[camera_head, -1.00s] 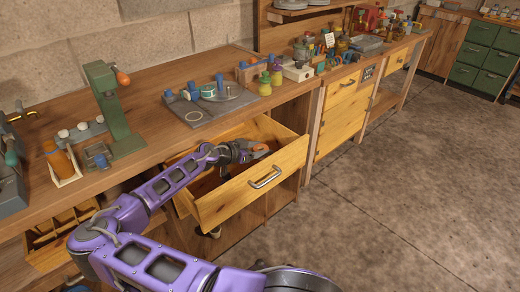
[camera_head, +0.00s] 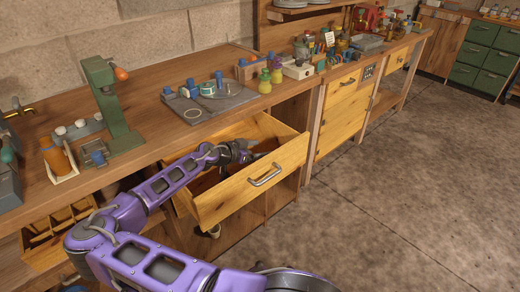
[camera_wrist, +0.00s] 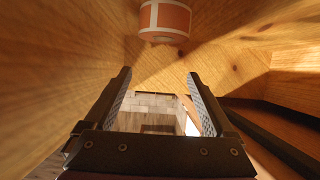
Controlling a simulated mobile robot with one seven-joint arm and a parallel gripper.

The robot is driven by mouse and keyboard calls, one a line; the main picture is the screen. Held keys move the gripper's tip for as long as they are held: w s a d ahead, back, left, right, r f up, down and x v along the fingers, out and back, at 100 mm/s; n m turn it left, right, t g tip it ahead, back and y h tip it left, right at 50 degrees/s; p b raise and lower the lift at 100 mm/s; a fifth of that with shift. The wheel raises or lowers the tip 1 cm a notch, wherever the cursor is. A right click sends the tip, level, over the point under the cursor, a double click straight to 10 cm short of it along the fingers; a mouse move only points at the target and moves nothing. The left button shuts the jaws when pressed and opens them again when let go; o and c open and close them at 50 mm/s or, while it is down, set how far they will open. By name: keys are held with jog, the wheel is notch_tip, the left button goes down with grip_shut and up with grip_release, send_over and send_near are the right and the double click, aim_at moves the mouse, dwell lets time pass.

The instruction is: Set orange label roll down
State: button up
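The orange label roll (camera_wrist: 165,20) shows at the top of the wrist view, with a white band on it, close to the wooden inner surface of the drawer. It is beyond my fingertips and apart from them; I cannot tell whether it rests on the wood. My gripper (camera_wrist: 158,73) is open, with nothing between its fingers. In the head view my gripper (camera_head: 242,152) reaches into the open wooden drawer (camera_head: 250,186), behind its front panel. The roll is not visible there.
The drawer's walls stand close around my gripper. Above it the workbench (camera_head: 165,87) carries a grey tray (camera_head: 215,105) with small blue-topped items, a green press (camera_head: 110,105) and an orange bottle (camera_head: 56,158). The floor (camera_head: 400,190) at right is clear.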

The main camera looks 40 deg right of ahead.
jog(key=shift+o, duration=0.2)
jog(key=shift+r, duration=0.1)
jog(key=shift+a+r+p, duration=0.1)
jog(key=shift+r+p, duration=0.8)
jog(key=shift+p, duration=0.35)
jog(key=w+v, duration=0.1)
jog(key=v, duration=1)
jog(key=shift+s+a+f, duration=0.25)
jog(key=shift+s+a, duration=0.15)
jog(key=shift+s, duration=0.1)
